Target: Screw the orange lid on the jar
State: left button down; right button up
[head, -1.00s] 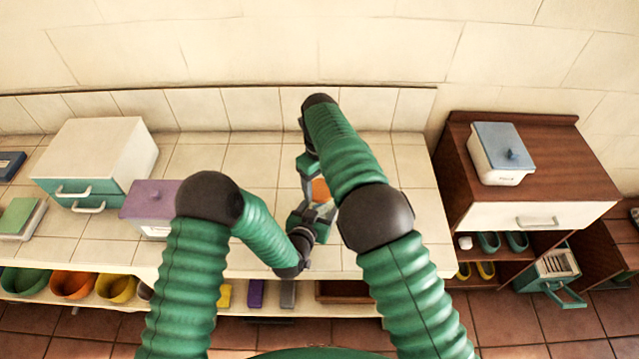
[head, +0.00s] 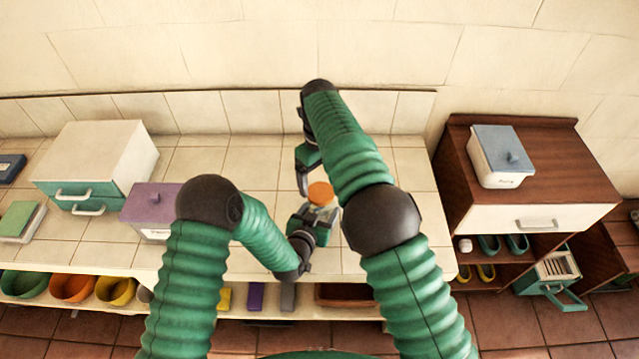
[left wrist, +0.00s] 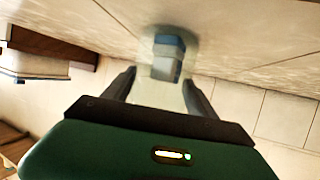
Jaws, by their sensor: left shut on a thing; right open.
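The orange lid (head: 321,193) sits at the top of the clear jar (head: 327,211), above the tiled counter; I cannot tell how tightly it is seated. My left gripper (head: 318,218) is shut on the jar from the front left. In the left wrist view the jar's pale glass (left wrist: 150,93) shows between the two dark fingers. My right gripper (head: 306,184) is open, just left of and behind the lid, and looks apart from it. My right arm hides part of that gripper and the space behind the jar.
A purple-lidded box (head: 151,205) and a white cabinet with a teal drawer (head: 96,165) stand left on the counter. A blue-lidded container (head: 498,158) stands on the brown cabinet at right. Counter tiles behind the jar are clear (head: 253,155).

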jog(key=shift+r, duration=0.3)
jog(key=shift+c, duration=0.4)
